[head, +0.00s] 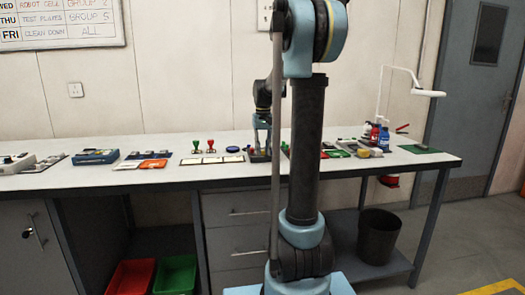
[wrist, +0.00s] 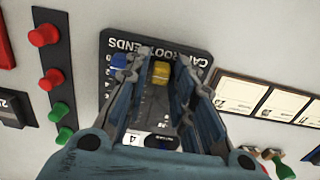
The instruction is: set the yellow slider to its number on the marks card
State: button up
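In the wrist view the yellow slider cap (wrist: 161,72) stands on a dark panel (wrist: 200,42) with upside-down white lettering and scale marks. My gripper (wrist: 162,66) reaches over this panel with a finger on each side of the yellow cap. The fingers look parted, with a narrow gap beside the cap; I cannot tell whether either touches it. A blue slider cap (wrist: 119,62) is just left of the left finger. In the head view my gripper (head: 261,148) is low over the bench, partly hidden by my arm. I cannot pick out the marks card for certain.
A strip with red and green buttons (wrist: 55,80) lies left of the panel. Framed pale cards (wrist: 277,102) lie right, with stamps (wrist: 283,166) below them. The bench (head: 110,181) also bears a blue device (head: 95,156), an orange tray (head: 153,164) and a lamp (head: 428,93).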

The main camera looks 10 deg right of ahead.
grip_shut()
jog(key=shift+w, duration=2.3)
grip_release()
jog(key=shift+r, duration=0.1)
notch_tip(320, 180, up, 12)
